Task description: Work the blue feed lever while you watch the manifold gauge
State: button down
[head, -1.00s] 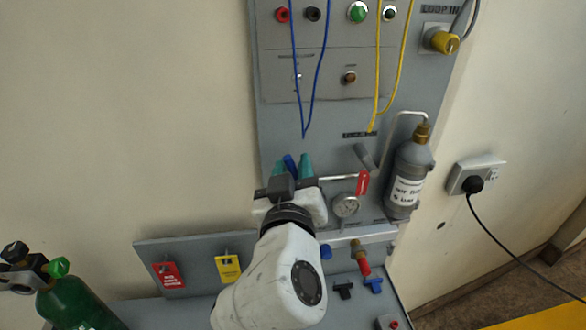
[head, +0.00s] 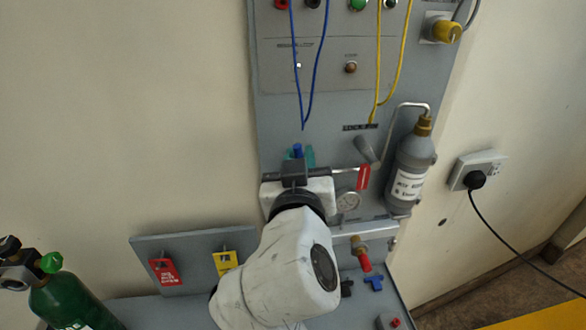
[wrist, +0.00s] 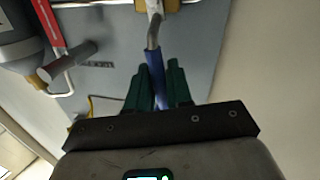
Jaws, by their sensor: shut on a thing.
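The blue feed lever (head: 297,149) stands on the grey panel. Its top shows just above my gripper in the head view, and the rest is hidden there. In the wrist view the blue lever (wrist: 157,78) lies between the two dark green fingers, with a bent metal stem beyond it. My gripper (head: 298,157) is shut on the lever; its fingers also show in the wrist view (wrist: 159,82). The round manifold gauge (head: 348,201) is just right of my gripper, partly covered at its edge. Its needle is too small to read.
A red tag (head: 363,177) hangs above the gauge, beside a grey bottle (head: 408,173). Blue (head: 308,105) and yellow (head: 379,100) cords hang above. A green cylinder (head: 68,300) stands lower left. Red (head: 163,271) and yellow (head: 226,262) tags hang on the low panel.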

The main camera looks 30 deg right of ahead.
jog(key=shift+s+d+m+b, duration=0.2)
jog(key=shift+d+m+b, duration=0.15)
jog(key=shift+d+m, duration=0.45)
jog(key=shift+a, duration=0.2)
jog(key=c, duration=1.2)
grip_release()
jog(key=shift+o, duration=0.2)
jog(key=b+v, duration=0.2)
jog(key=v, duration=0.8)
jog(key=shift+s+r, duration=0.2)
jog(key=shift+s, duration=0.2)
jog(key=shift+a, duration=0.15)
